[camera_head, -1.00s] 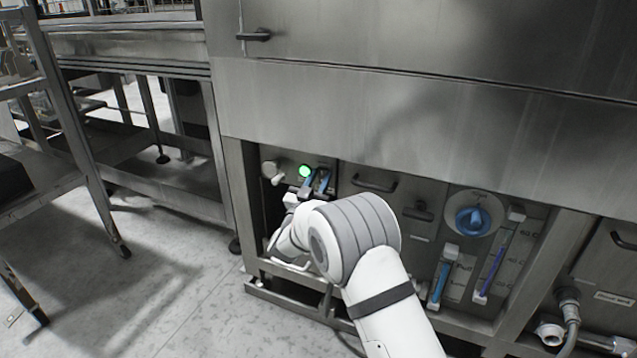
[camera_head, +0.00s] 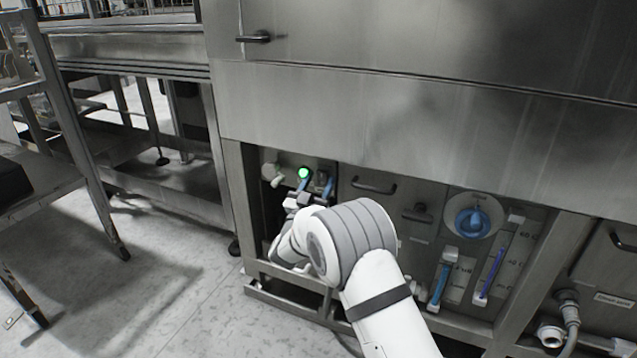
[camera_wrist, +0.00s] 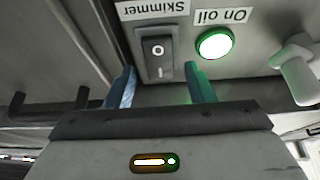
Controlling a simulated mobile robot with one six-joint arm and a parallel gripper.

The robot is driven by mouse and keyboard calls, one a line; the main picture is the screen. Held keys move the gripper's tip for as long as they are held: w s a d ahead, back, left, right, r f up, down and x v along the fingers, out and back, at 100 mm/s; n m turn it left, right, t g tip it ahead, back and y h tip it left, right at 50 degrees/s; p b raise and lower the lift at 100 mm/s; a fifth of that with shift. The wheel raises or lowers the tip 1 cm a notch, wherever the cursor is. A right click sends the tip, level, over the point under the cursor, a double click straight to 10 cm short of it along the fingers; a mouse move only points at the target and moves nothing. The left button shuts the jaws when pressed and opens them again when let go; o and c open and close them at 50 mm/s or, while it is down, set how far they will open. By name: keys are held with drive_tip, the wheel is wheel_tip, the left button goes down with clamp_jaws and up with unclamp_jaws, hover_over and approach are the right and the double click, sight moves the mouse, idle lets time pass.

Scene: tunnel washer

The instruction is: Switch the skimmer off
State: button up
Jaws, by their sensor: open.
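The skimmer switch (camera_wrist: 157,56) is a black rocker marked O and I, seen upside down in the wrist view under its "Skimmer" label (camera_wrist: 153,9). Which side is pressed in I cannot tell. A green lamp (camera_wrist: 214,43) labelled "On oil" glows beside it; it also shows in the head view (camera_head: 304,172). My gripper (camera_wrist: 161,86) is open and empty, its two blue fingers on either side of the switch's line, just short of its I end in the picture. Whether they touch the panel is unclear. In the head view my gripper (camera_head: 316,186) partly covers the switch.
A pale knob (camera_wrist: 297,68) sticks out beside the lamp. Right of my arm are a drawer handle (camera_head: 374,185), a blue dial (camera_head: 472,221) and blue-marked gauge tubes (camera_head: 491,273). A steel frame rail (camera_head: 290,273) runs below the panel. Floor at left is open.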

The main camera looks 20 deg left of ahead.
drive_tip(key=p+v, duration=0.2)
drive_tip(key=v, duration=0.5)
drive_tip(key=shift+s, duration=0.3)
drive_tip(key=shift+f, duration=0.15)
